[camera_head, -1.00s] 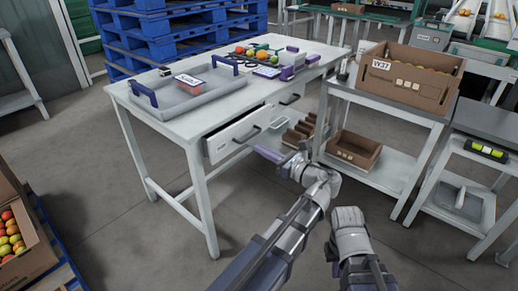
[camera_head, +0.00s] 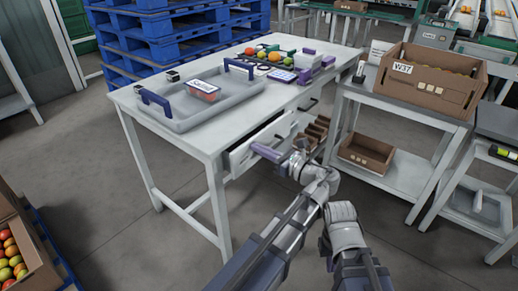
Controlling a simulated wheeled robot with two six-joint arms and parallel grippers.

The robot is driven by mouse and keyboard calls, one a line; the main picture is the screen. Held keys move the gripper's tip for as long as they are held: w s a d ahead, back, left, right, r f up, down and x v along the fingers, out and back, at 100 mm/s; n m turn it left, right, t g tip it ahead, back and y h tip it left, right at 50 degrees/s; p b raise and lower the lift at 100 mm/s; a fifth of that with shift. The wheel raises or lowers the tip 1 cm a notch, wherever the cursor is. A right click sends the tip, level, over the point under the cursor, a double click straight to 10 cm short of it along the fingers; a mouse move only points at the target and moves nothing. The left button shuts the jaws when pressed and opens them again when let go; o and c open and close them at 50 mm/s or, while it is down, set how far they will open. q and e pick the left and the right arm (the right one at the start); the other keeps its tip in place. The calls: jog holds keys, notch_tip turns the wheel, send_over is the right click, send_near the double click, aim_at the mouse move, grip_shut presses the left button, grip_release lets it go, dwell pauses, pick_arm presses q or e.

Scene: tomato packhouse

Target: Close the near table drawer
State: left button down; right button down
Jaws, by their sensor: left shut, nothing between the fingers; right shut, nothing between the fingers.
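The white worktable (camera_head: 205,138) has its near drawer (camera_head: 284,128) standing partly open, with a dark gap showing along its top edge. A dark bar handle is on the drawer front. My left gripper (camera_head: 264,152), with purple fingers, is shut and empty. It is right in front of the drawer front and overlaps it in the picture; I cannot tell whether it touches. My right arm's wrist shows at the lower middle, away from the drawer. Its fingers are hidden.
A lower side table (camera_head: 405,108) with a cardboard box (camera_head: 430,82) is to the right. A cardboard tray (camera_head: 366,155) sits on its shelf.

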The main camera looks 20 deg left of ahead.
aim_at(249, 143)
pick_arm(q)
jog(key=shift+a, duration=0.1)
jog(key=x, duration=0.4)
jog(key=shift+a, duration=0.15)
jog(key=shift+w+r, duration=0.1)
pick_arm(e)
jog(key=shift+d, duration=0.1)
jog(key=shift+d, duration=0.1)
